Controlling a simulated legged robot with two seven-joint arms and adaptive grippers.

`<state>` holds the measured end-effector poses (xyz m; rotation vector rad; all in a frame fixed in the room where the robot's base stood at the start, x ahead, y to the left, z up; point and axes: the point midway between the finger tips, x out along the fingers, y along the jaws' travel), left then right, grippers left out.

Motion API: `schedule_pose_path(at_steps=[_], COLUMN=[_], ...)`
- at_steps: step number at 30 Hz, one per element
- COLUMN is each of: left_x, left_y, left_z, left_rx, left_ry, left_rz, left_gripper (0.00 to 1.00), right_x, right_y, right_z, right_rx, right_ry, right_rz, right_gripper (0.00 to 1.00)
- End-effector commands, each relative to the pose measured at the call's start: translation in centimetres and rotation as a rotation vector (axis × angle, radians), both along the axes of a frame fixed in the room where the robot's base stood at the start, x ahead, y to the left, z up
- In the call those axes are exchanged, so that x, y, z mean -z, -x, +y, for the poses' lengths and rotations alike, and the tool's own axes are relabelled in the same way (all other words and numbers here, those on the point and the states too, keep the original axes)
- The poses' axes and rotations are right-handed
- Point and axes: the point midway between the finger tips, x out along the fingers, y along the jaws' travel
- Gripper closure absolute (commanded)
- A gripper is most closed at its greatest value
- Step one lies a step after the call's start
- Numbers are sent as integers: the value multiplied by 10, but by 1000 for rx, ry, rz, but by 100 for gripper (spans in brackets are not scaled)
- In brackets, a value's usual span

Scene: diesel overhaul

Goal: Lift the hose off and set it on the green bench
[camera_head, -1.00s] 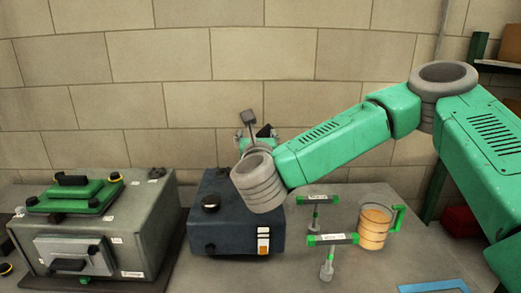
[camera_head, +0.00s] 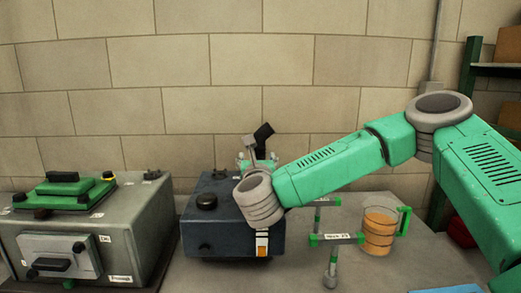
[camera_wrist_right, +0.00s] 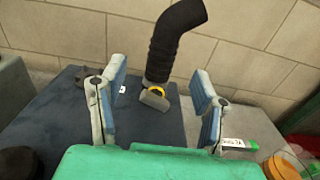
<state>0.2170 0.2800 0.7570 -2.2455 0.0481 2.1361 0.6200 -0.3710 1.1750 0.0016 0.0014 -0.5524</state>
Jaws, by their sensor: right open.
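The black bent hose (camera_head: 263,134) rises from the back of a dark blue box (camera_head: 212,238). In the right wrist view the hose (camera_wrist_right: 174,42) stands upright and bends right at its top, with a yellow ring and a grey fitting (camera_wrist_right: 155,98) at its foot. My right gripper (camera_head: 256,159) is above the back of the box. In the wrist view its open fingers (camera_wrist_right: 160,82) stand on either side of the hose's foot, with gaps on both sides. My left gripper is not in view. I cannot make out a green bench.
A grey machine (camera_head: 135,225) with a green top unit stands left of the box. To the right are two green-and-grey T-shaped stands (camera_head: 332,258), an amber jug (camera_head: 379,232) with a green handle and a blue-edged sheet (camera_head: 450,289). A brick wall is close behind.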

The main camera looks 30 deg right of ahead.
Motion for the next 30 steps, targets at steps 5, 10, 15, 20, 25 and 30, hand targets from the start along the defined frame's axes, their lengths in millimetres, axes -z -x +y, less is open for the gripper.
schedule_pose_path(at_steps=[5,10,15,20,25,30], left_x=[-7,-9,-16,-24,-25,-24], left_y=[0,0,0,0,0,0], left_z=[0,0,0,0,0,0], left_rx=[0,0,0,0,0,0], left_ry=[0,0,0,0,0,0], left_rz=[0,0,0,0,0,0], left_gripper=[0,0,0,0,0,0], right_x=[-2,-1,-2,-2,0,0], right_y=[-27,-38,-51,-70,-79,-79], right_z=[-17,-23,-37,-52,-58,-57], right_rx=[1,-1,2,0,-1,-1], right_ry=[1,1,2,2,1,1], right_rz=[-2,0,1,-1,0,0], right_gripper=[44,44,44,44,44,44])
